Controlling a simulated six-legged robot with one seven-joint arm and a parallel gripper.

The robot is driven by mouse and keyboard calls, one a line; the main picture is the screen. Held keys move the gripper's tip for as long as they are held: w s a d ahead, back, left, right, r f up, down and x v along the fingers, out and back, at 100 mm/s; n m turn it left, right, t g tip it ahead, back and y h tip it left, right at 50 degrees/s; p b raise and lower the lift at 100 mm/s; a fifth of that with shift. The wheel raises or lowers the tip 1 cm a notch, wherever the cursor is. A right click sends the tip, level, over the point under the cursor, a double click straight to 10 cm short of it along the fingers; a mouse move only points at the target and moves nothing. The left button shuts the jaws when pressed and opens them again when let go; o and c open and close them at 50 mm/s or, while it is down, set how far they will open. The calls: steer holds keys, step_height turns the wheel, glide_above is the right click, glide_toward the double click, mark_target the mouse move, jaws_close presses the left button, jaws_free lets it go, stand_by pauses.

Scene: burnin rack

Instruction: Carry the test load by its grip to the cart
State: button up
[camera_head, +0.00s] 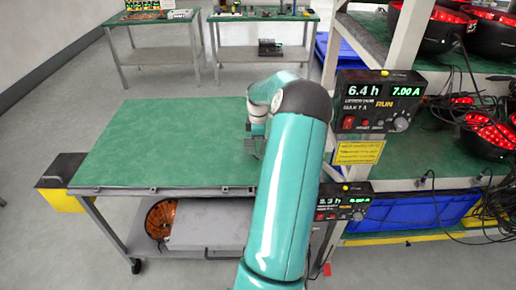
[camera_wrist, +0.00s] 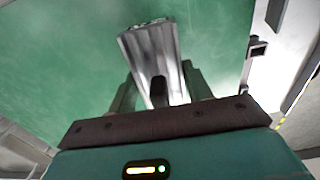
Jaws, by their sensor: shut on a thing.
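The test load (camera_wrist: 150,48) appears in the wrist view as a silvery, ribbed metal block with a dark piece at its near end. My gripper (camera_wrist: 160,92) is shut on this near end, with one finger on each side. Green surface shows behind the load; I cannot tell whether the load touches it. The cart (camera_head: 150,140) has a green top, a grey lower shelf and wheels. In the head view my gripper (camera_head: 253,146) is over the right part of the cart top, partly hidden by my teal arm. The load is not clearly visible there.
A rack (camera_head: 410,178) with hanging meter boxes, cables and red-lit units stands close on the right. A yellow-and-black box (camera_head: 62,180) is at the cart's left end. An orange reel (camera_head: 162,220) is on its lower shelf. The cart top's left and middle are clear.

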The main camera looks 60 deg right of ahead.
steer(key=shift+w+d+f, duration=0.2)
steer(key=shift+d+f, duration=0.05)
steer(key=shift+f, duration=1.5)
steer(key=shift+f, duration=0.15)
steer(key=o, duration=1.1)
steer(key=shift+s, duration=0.1)
step_height(320, 180, up, 11)
steer(key=shift+r, duration=0.65)
steer(key=shift+a, duration=0.1)
